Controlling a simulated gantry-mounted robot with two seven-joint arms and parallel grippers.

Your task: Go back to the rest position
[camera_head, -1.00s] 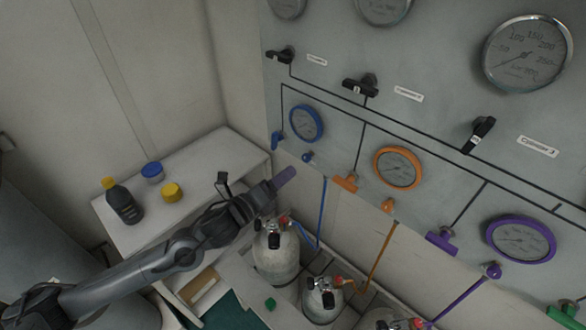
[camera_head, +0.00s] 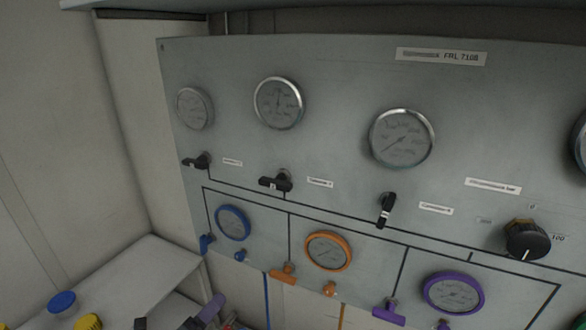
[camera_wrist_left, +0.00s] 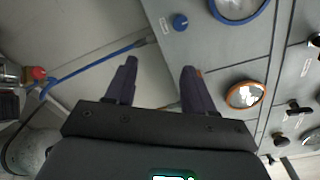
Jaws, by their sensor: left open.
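My left gripper (camera_head: 208,310) shows only partly at the bottom edge of the head view, in front of the lower left of the panel. In the left wrist view the two dark purple fingers of my left gripper (camera_wrist_left: 158,80) are spread apart with nothing between them. They are near the panel's lower edge, close to a blue hose (camera_wrist_left: 95,68), with no clear contact. The grey air panel (camera_head: 330,75) fills most of the head view. My right gripper is in neither view.
The panel carries a blue gauge (camera_head: 233,222), an orange gauge (camera_head: 328,250), a purple gauge (camera_head: 453,293), black handles and a black knob (camera_head: 527,240). A white shelf (camera_head: 135,275) at lower left holds a blue lid (camera_head: 61,302) and a yellow lid (camera_head: 88,322).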

